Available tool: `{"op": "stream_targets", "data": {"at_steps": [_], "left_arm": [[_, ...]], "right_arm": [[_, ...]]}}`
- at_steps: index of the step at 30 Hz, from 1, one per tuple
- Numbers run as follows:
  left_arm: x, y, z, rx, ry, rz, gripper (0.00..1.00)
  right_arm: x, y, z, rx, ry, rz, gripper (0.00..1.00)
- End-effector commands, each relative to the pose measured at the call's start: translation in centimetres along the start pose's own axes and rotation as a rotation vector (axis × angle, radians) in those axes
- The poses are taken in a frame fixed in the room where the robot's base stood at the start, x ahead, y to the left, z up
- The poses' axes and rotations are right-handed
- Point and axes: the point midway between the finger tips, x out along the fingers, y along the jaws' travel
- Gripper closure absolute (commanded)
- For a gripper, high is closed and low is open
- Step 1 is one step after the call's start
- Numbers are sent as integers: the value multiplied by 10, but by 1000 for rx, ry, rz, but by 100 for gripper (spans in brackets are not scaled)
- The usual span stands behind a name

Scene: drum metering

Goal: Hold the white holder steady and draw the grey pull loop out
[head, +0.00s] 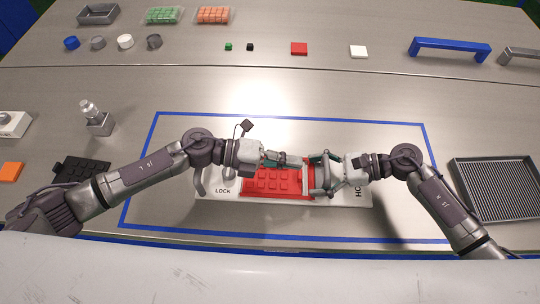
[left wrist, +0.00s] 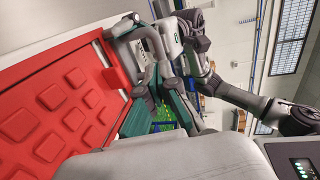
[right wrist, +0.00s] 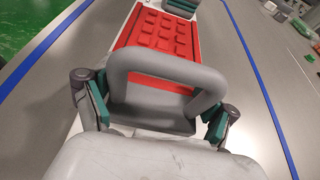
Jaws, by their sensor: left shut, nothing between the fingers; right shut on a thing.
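The white holder (head: 226,192) lies in the middle of the blue-outlined area, with LOCK printed at its left end and partly hidden lettering at its right end. A red studded plate (head: 262,181) sits in it. The grey pull loop (right wrist: 165,62) stands up at the plate's right end, and it also shows in the left wrist view (left wrist: 122,28). My right gripper (head: 325,172) is shut on the loop, a finger at each side. My left gripper (head: 291,160) is shut and empty, above the plate's far edge; any contact is unclear.
A grey curved handle (head: 199,180) stands at the holder's left end. A ribbed dark tray (head: 497,188) is at the right. A black pad (head: 82,172) and a metal fitting (head: 97,119) are at the left. The table inside the blue tape (head: 215,239) is mostly clear.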

Motion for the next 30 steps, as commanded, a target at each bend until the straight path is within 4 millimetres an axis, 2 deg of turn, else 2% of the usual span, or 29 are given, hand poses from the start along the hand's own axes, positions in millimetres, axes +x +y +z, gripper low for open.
{"op": "stream_targets", "data": {"at_steps": [3,9,24,26,30], "left_arm": [[24,-1,0,1,2,-2,100],[47,0,0,0,0,0,100],[54,0,0,0,0,0,100],[59,-2,0,0,1,0,100],[82,-7,-1,1,3,-3,100]], "right_arm": [[1,1,-1,1,0,2,84],[1,1,-1,1,0,2,84],[1,1,-1,1,0,3,84],[1,1,-1,1,1,3,84],[2,2,0,1,-3,5,83]]}}
